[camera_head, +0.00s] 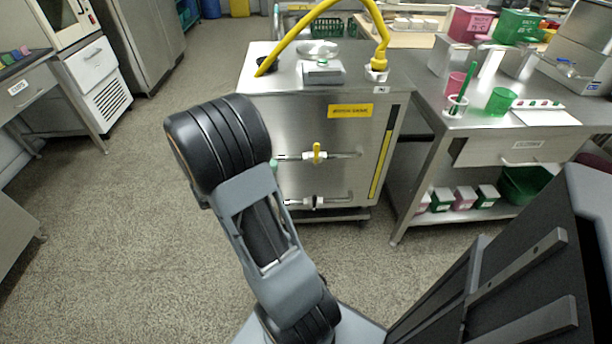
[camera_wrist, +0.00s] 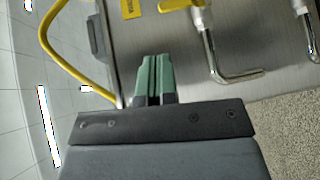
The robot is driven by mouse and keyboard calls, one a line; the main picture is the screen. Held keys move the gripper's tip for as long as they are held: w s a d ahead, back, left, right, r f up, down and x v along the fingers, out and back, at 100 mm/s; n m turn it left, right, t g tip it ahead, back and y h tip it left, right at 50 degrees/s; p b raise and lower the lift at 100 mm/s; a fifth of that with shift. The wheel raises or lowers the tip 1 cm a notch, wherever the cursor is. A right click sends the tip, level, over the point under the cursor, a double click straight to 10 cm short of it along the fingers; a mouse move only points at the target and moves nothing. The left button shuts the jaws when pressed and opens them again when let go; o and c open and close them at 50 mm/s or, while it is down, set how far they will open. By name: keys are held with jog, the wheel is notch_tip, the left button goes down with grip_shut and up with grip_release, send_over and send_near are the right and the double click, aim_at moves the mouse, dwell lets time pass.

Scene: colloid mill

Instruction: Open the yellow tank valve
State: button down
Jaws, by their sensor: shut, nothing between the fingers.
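The steel tank (camera_head: 300,115) stands ahead with a yellow label (camera_head: 350,110) on its front. Its yellow valve handle (camera_head: 317,153) stands upright, across a horizontal pipe with white fittings. In the wrist view the yellow handle (camera_wrist: 181,5) shows at the top edge, partly cut off. My gripper (camera_wrist: 154,60) has green fingers, which are together and empty in front of the tank face, apart from the handle. In the head view my arm hides most of the gripper; only a bit of green shows left of the valve.
A yellow hose (camera_head: 325,22) arches over the tank top. A steel bench (camera_head: 440,115) with cups and boxes stands close on the right. The floor (camera_head: 130,180) to the left is clear.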

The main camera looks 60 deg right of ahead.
jog(key=w+d+f+n+t+h+b, duration=0.1)
jog(key=w+d+f+t+h+b, duration=0.1)
jog(key=f, duration=0.4)
jog(key=shift+w+d+h+b, duration=0.2)
jog(key=shift+d+h+b, duration=0.2)
jog(key=shift+d, duration=0.1)
jog(key=b, duration=0.2)
send_near(316, 151)
jog(key=w+d, duration=0.4)
jog(key=d, duration=0.1)
jog(key=shift+s+d, duration=0.55)
jog(key=shift+s, duration=0.3)
jog(key=shift+s+d, duration=0.55)
jog(key=shift+s, duration=0.25)
